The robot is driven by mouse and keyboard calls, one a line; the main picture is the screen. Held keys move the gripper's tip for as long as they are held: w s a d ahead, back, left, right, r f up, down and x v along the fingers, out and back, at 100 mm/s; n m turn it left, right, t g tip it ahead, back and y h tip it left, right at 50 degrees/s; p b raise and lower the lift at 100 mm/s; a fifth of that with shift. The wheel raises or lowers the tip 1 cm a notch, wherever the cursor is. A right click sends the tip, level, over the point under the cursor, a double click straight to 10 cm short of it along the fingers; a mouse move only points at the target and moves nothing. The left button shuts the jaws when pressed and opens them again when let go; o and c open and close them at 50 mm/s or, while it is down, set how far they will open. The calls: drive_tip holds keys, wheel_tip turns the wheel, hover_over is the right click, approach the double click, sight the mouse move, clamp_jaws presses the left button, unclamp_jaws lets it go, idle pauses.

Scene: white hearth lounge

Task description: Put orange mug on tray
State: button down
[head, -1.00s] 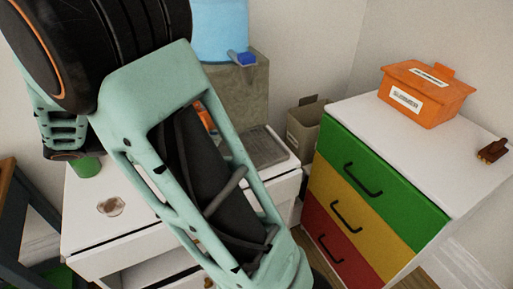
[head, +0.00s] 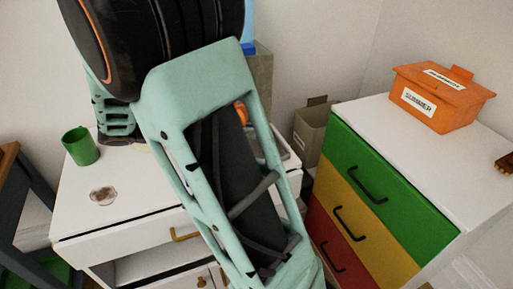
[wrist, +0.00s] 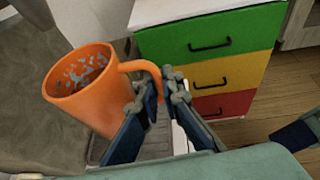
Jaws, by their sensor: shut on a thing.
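The orange mug (wrist: 82,92) is large in the wrist view, with its open top showing blue-grey patches inside. My gripper (wrist: 162,88) is shut on its handle, to the right of the mug's body. In the head view, a bit of orange (head: 241,113), likely the mug, shows past my arm, which hides the gripper. A grey slatted tray (wrist: 157,150) shows partly below the mug and between the fingers in the wrist view. I cannot tell the gap between mug and tray.
A dispenser (head: 262,80) stands behind my arm. At right is a dresser (head: 372,185) with green, yellow and red drawers, bearing an orange box (head: 440,98).

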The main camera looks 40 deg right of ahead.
drive_tip(key=d+f, duration=0.2)
drive_tip(key=w+d+f+b, duration=0.1)
drive_tip(key=f, duration=0.1)
drive_tip(key=w+d+f, duration=0.1)
drive_tip(key=d+f, duration=0.1)
drive_tip(key=shift+w+d+b, duration=0.15)
drive_tip(key=shift+d+b, duration=0.15)
drive_tip(key=shift+b, duration=0.1)
drive_tip(key=shift+w+d+f+b, duration=0.15)
drive_tip(key=shift+f+b, duration=0.1)
drive_tip(key=shift+f, duration=0.65)
drive_tip(key=shift+s+d+f+b, duration=0.1)
drive_tip(key=shift+f+b, duration=0.15)
drive_tip(key=shift+f, duration=0.65)
drive_tip(key=shift+f, duration=0.2)
drive_tip(key=c, duration=2.1)
unclamp_jaws()
drive_tip(key=shift+r, duration=0.2)
drive_tip(key=p+v, duration=0.2)
drive_tip(key=v, duration=1)
drive_tip(key=shift+w+p, duration=0.1)
drive_tip(key=shift+p, duration=0.25)
